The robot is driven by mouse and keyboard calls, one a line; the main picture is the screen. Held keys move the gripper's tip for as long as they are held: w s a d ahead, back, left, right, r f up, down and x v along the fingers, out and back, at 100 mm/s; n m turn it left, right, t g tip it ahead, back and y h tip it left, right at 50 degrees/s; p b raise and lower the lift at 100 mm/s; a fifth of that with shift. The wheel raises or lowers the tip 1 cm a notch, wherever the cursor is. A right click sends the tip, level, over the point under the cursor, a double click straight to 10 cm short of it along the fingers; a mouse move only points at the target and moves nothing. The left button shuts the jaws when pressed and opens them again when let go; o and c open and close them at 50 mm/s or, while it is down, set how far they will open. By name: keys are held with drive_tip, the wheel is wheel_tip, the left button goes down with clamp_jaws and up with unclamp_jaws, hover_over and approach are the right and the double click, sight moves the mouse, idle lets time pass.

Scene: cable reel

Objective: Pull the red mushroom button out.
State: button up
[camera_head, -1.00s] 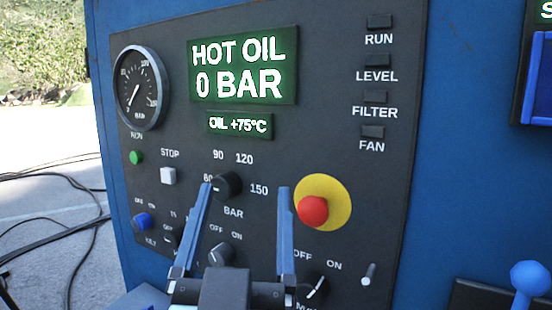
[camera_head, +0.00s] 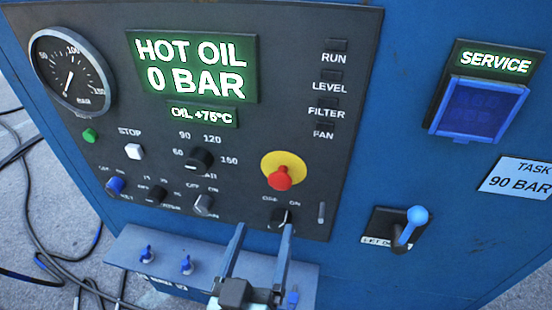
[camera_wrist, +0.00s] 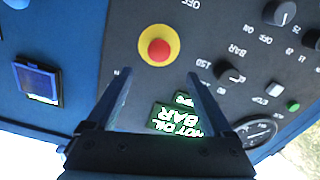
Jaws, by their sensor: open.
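The red mushroom button (camera_head: 281,177) sits on a yellow round plate (camera_head: 296,161) at the right of the black control panel. It also shows in the wrist view (camera_wrist: 156,50), upper middle, beyond the fingertips. My gripper (camera_head: 264,228) is open with nothing between its fingers. In the head view it appears below the button, over the panel's lower edge. In the wrist view its two fingers (camera_wrist: 160,76) point toward the panel, and the button appears above the gap between them, apart from both.
Selector knobs (camera_head: 201,160) and a white stop button (camera_head: 134,151) lie left of the red button. A metal shelf (camera_head: 215,262) juts out below the panel. A blue-knobbed lever (camera_head: 417,216) stands at right. Black cables (camera_head: 40,200) lie on the ground at left.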

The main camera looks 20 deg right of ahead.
sight(279, 185)
drive_tip(key=p+x, duration=0.4)
drive_tip(key=x, duration=0.7)
drive_tip(key=shift+d+r+p, duration=0.1)
drive_tip(key=shift+d+p, duration=0.15)
drive_tip(key=shift+p, duration=0.1)
drive_tip(key=shift+x, duration=0.8)
clamp_jaws()
